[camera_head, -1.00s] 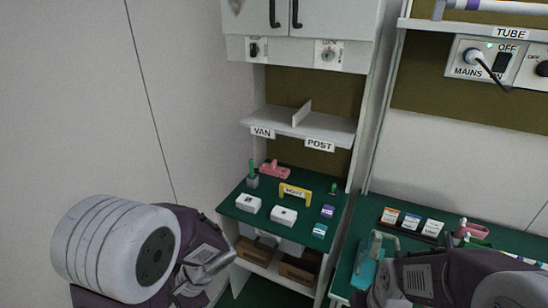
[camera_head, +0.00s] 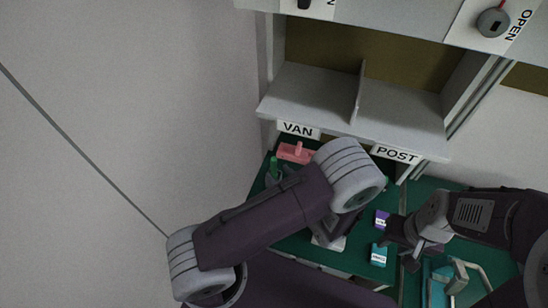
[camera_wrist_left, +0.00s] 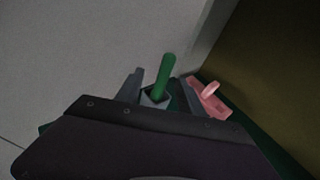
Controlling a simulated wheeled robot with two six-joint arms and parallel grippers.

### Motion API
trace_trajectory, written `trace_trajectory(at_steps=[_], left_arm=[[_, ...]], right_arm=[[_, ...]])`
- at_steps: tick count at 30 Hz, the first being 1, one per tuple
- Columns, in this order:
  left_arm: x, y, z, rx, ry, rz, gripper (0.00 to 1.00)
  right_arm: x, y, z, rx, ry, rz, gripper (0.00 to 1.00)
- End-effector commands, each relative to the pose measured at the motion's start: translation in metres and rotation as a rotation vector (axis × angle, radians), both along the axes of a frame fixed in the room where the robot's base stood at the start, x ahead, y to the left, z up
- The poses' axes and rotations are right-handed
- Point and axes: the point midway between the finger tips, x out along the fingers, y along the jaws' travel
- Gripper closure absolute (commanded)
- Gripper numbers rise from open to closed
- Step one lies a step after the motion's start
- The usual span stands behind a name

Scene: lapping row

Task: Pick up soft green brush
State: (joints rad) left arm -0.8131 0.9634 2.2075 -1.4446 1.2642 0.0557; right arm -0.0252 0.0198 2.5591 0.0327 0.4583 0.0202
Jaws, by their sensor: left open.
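The soft green brush (camera_head: 273,167) stands upright in a small grey holder at the back left of the green bench, beside the wall. In the left wrist view its green handle (camera_wrist_left: 166,72) rises from the grey holder (camera_wrist_left: 154,97). My left gripper (camera_wrist_left: 160,84) is open, its fingers to either side of the brush in that view. The head view shows no finger around the brush, so it is apart from it. My left wrist hides most of that gripper there. My right gripper (camera_head: 398,232) is over the right part of the bench; its jaw opening is unclear.
A pink object (camera_head: 296,152) lies right of the brush, also in the left wrist view (camera_wrist_left: 208,98). The VAN and POST shelf (camera_head: 310,92) overhangs the bench. Purple (camera_head: 381,219) and teal (camera_head: 378,254) boxes stand near my right gripper. The wall closes the left side.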

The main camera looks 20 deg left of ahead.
Motion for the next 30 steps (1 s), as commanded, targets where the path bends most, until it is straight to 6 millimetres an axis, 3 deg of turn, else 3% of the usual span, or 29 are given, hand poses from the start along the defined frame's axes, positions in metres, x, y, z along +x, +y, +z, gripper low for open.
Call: trace_trajectory(at_steps=[8,15,22,30], left_arm=[[-0.005,-0.017,-0.003,0.018,0.016,-0.062,0.55],[0.015,0.008,-0.012,0.019,0.018,-0.055,0.55],[0.024,0.017,-0.015,0.017,0.015,-0.055,0.55],[0.053,0.047,-0.027,0.017,0.016,-0.056,0.55]], right_arm=[[-0.001,0.0,0.003,0.0,0.001,0.0,0.64],[0.0,0.0,0.009,0.0,0.0,0.0,0.64],[0.0,0.0,0.013,0.0,0.001,0.0,0.64],[0.0,0.0,0.022,0.0,0.0,0.0,0.64]])
